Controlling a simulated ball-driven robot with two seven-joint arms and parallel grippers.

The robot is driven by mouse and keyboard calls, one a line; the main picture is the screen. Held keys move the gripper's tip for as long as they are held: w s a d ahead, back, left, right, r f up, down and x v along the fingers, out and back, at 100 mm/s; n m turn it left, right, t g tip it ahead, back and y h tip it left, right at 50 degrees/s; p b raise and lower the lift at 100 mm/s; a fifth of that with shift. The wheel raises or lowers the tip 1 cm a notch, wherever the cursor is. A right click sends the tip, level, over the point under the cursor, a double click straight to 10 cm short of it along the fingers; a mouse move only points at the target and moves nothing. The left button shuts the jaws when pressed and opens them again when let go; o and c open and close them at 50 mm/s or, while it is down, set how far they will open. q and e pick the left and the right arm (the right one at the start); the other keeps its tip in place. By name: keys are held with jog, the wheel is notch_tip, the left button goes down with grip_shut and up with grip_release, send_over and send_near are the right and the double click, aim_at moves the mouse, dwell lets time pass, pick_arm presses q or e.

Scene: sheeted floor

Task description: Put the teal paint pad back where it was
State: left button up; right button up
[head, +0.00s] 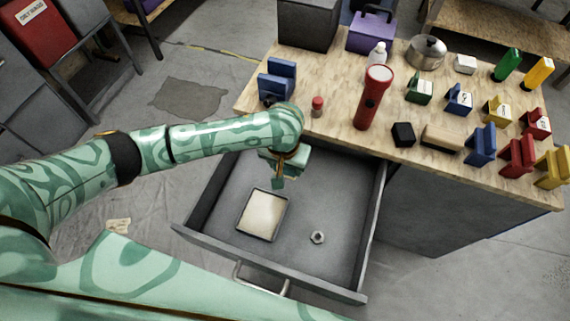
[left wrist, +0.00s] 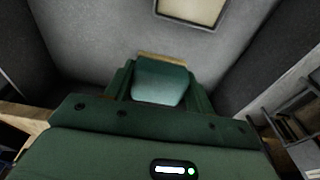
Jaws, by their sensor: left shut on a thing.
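My left gripper (head: 285,165) is over the back part of the open drawer (head: 213,192). It is shut on the teal paint pad (left wrist: 160,82), which shows between the fingers in the left wrist view, with a tan strip along its far edge. In the head view the pad (head: 278,183) is partly hidden by the gripper and hangs above the drawer floor. A dark-rimmed tray (head: 241,226) with a cream inside lies in the drawer, in front of the gripper and apart from it. My right gripper is not in view.
A hex nut (head: 317,237) lies in the drawer, right of the tray. On the bench top (head: 335,125) stand a blue block-like thing (head: 278,80), a small red-capped bottle (head: 317,107), a red flashlight (head: 372,98), a black block (head: 403,134) and several coloured holders. The drawer's right side is mostly bare.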

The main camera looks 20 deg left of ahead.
pick_arm(q)
jog(key=w+f+b, duration=0.1)
jog(key=f, duration=0.1)
jog(key=w+a+f+b, duration=0.1)
jog(key=w+f+b, duration=0.1)
jog(key=w+a+f+b, duration=0.1)
jog(key=shift+w+a+f, duration=0.1)
jog(key=shift+w+f, duration=0.05)
jog(key=shift+f, duration=0.25)
jog(key=shift+w+a+f+b, duration=0.15)
jog(key=shift+w+a+b, duration=0.05)
jog(key=shift+w+b, duration=0.3)
jog(key=f+b, duration=0.1)
jog(key=f, duration=0.1)
jog(key=f+b, duration=0.1)
jog(key=b, duration=0.1)
jog(key=shift+w+a+f, duration=0.15)
jog(key=shift+w+f, duration=0.05)
jog(key=shift+f, duration=0.35)
jog(key=shift+c, duration=0.4)
jog(key=shift+r, duration=0.3)
jog(key=o, duration=1)
jog(key=shift+f, duration=0.15)
jog(key=shift+c, duration=0.2)
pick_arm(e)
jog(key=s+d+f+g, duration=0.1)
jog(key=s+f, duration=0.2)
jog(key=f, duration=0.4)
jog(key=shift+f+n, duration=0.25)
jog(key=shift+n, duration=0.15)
